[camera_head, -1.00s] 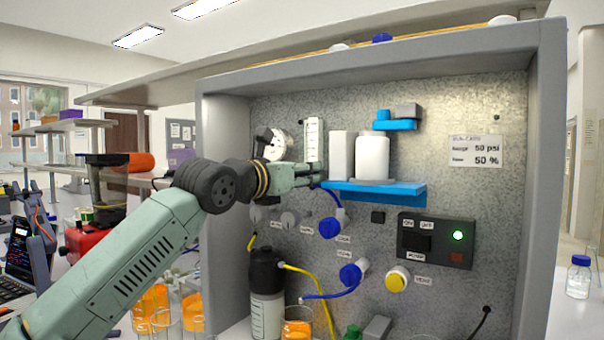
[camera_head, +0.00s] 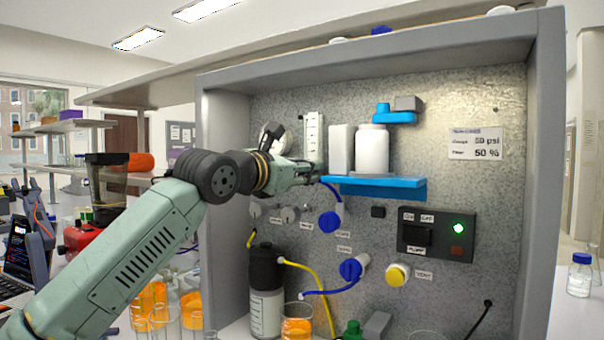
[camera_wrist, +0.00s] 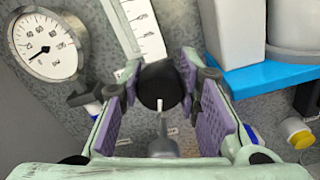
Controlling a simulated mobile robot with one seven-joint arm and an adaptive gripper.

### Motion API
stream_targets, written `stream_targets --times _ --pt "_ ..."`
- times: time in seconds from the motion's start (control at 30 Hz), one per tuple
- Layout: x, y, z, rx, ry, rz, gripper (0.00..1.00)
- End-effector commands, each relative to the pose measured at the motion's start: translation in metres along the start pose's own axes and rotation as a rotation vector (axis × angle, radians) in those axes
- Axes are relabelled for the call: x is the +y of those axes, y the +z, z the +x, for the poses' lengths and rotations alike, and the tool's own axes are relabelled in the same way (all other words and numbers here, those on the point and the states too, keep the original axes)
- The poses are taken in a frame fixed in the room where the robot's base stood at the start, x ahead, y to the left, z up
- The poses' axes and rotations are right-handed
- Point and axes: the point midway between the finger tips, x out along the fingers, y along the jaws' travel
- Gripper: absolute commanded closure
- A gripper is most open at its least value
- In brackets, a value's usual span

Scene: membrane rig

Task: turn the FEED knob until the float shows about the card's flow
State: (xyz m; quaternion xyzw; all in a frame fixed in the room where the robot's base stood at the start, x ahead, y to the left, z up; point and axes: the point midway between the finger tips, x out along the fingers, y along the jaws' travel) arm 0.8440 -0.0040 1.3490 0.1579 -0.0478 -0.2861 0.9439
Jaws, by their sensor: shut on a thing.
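My gripper (camera_wrist: 160,95) has its purple-padded fingers on either side of a round black knob (camera_wrist: 158,78) with a white pointer line, and is shut on it. The pointer is roughly vertical in the wrist view. No label on this knob is readable. In the head view my gripper (camera_head: 322,172) is at the panel and hides the knob. The white flow scale (camera_wrist: 140,28) stands just above the knob and also shows in the head view (camera_head: 313,135); I cannot make out its float. The card (camera_head: 475,144) on the right of the panel reads 50 psi and 50 %.
A round dial gauge (camera_wrist: 46,46) is left of the scale. A blue shelf (camera_head: 390,187) with white containers is close on the right. The pump box (camera_head: 436,237) has a lit green lamp.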

Motion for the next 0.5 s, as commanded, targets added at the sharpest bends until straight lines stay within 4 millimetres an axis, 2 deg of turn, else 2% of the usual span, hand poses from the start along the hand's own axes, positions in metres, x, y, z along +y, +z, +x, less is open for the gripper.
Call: stream_targets --times 0.5 --pt "-0.0023 -0.0007 0.0001 -0.001 -0.001 0.489 0.97"
